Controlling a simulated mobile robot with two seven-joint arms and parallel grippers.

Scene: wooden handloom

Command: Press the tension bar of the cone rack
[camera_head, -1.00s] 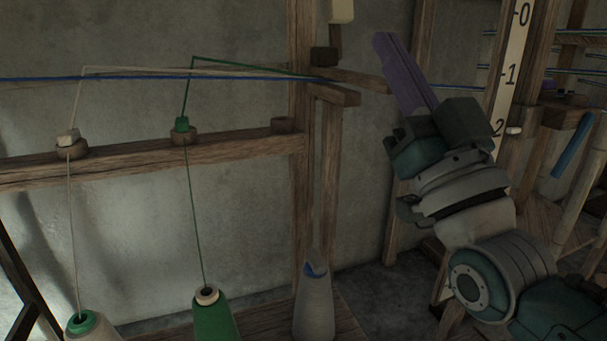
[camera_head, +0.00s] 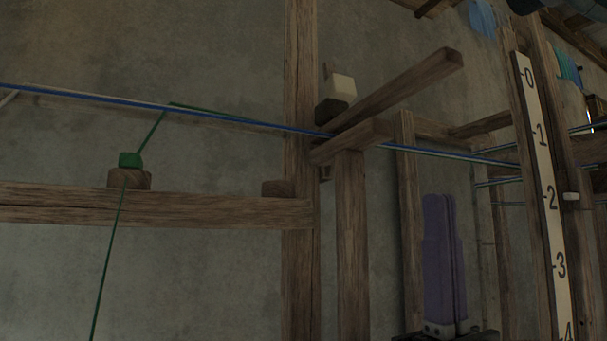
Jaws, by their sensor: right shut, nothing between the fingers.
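The cone rack's wooden post (camera_head: 301,230) stands left of centre. Two short wooden arms reach right from near it: an upper one (camera_head: 410,90) slanting up to the right and a lower one (camera_head: 352,139) below it. I cannot tell for sure which is the tension bar. A cream block (camera_head: 341,88) on a dark piece is beside the upper arm. My right gripper (camera_head: 440,200), with purple fingers pointing up, is shut and empty. In the picture it is below and right of both arms, apart from them. My left gripper is not in view.
A blue thread (camera_head: 230,120) crosses the view past the arms. A green thread rises through a green block (camera_head: 130,160) on the rack's rail (camera_head: 200,208). A numbered scale (camera_head: 546,190) stands upright at the right, near loom timbers.

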